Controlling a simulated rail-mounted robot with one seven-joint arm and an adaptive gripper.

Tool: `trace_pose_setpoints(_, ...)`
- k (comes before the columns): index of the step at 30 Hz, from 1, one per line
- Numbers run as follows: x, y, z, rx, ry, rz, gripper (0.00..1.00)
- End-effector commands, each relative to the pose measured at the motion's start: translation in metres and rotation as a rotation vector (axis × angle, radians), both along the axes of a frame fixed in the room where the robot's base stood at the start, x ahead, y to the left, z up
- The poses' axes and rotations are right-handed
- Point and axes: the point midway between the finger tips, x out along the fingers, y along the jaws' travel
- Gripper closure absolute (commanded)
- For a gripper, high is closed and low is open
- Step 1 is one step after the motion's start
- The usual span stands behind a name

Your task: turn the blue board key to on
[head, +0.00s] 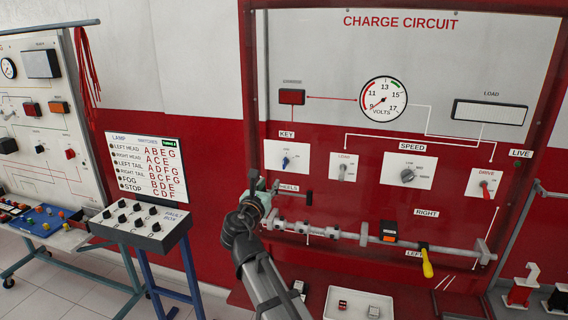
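The blue key (285,162) is a small blue switch on a white plate under the KEY label of the Charge Circuit board (330,60). Small markings around the key are too small to read, so its setting cannot be told. My gripper (264,184) is in front of the board, just below and left of the key in the picture, and appears apart from it. Its fingers are small and dark greenish, and whether they are open or shut is unclear. The key is not covered by my gripper.
A LOAD switch (344,168), SPEED knob (407,175) and red DRIVE switch (487,188) sit right of the key. A grey shaft (345,234) with a yellow handle (427,262) crosses below. A fault box (140,226) stands left; a white tray (335,317) lies below.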

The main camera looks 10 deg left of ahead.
Motion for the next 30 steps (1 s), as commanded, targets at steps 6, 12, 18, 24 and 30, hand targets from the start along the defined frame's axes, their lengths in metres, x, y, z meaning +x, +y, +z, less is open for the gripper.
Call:
trace_pose_setpoints(6,0.024,-0.003,0.003,-0.004,0.001,-0.001,0.66)
trace_pose_setpoints(12,0.062,-0.01,0.003,-0.003,0.002,-0.003,0.66)
trace_pose_setpoints(18,0.101,-0.018,0.003,-0.002,0.001,-0.003,0.66)
trace_pose_setpoints(24,0.137,-0.024,0.003,0.0,0.001,-0.002,0.66)
trace_pose_setpoints(30,0.161,-0.029,0.001,-0.002,0.001,-0.002,0.66)
